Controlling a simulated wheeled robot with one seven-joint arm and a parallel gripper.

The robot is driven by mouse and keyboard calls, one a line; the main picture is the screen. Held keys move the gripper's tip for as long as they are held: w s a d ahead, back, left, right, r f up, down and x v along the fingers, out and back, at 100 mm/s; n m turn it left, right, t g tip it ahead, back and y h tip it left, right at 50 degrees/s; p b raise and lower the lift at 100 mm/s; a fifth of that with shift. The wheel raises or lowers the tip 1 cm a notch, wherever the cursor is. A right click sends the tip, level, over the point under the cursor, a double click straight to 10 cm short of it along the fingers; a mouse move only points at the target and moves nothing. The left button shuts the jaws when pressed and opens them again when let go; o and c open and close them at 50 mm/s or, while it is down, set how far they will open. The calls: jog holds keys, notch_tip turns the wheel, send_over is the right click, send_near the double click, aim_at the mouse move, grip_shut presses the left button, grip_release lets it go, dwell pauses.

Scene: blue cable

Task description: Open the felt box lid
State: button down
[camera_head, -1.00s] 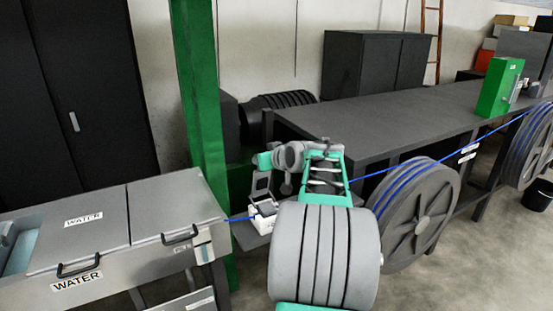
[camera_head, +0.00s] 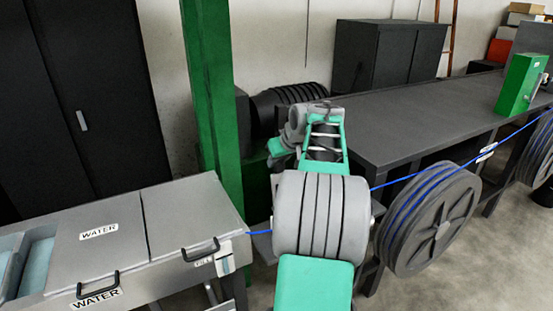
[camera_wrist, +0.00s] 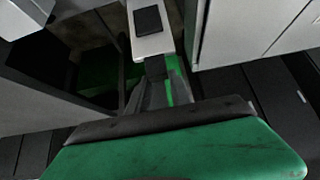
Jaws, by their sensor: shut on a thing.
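In the wrist view, my gripper (camera_wrist: 155,85) is shut at the edge of a small white piece (camera_wrist: 152,45) with a dark square on it. This piece looks like the felt box lid, and my fingers hide the exact contact. How far the lid stands open cannot be told. In the head view, my bent arm hides the felt box and the gripper tips. The blue cable (camera_head: 258,233) runs from the water trough in behind my arm and comes out on the right.
The water trough (camera_head: 185,215) with grey lids stands at the left. A green post (camera_head: 208,90) rises close to my arm. A long dark bench (camera_head: 430,112) and a cable reel (camera_head: 430,220) are at the right. Floor shows at the lower right.

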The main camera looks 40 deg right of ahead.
jog(key=shift+f, duration=0.1)
jog(key=c, duration=1.2)
grip_release()
jog(key=shift+o, duration=0.2)
jog(key=b+v, duration=0.1)
jog(key=v, duration=0.7)
jog(key=shift+b, duration=0.3)
